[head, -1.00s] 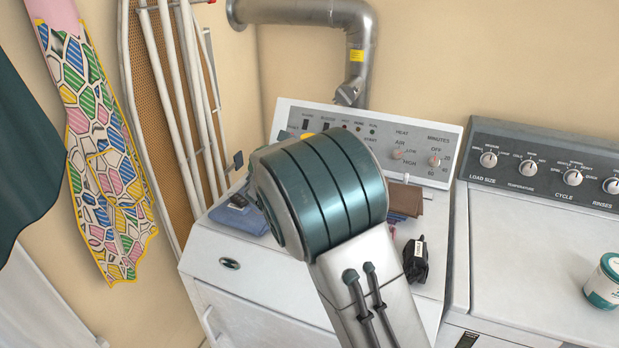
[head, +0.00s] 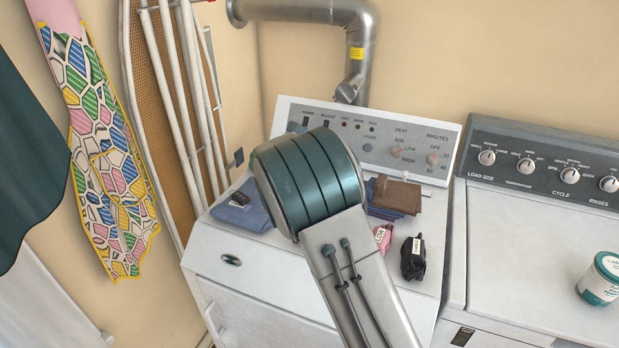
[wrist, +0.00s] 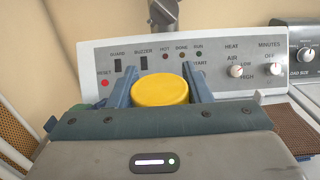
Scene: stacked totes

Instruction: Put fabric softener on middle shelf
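A round yellow cap (wrist: 160,91), seemingly the top of the fabric softener, sits between the two blue-grey fingers of my gripper (wrist: 159,70) in the wrist view. The fingers flank it closely on both sides and appear to be shut on it. The body below the cap is hidden by my wrist. In the head view, my arm's rounded teal wrist covers the gripper and the held thing, above the white dryer (head: 265,262). No shelf shows in either view.
A white-and-teal tub (head: 602,280) stands on the washer (head: 515,265). An ironing board (head: 175,110) leans at the left.

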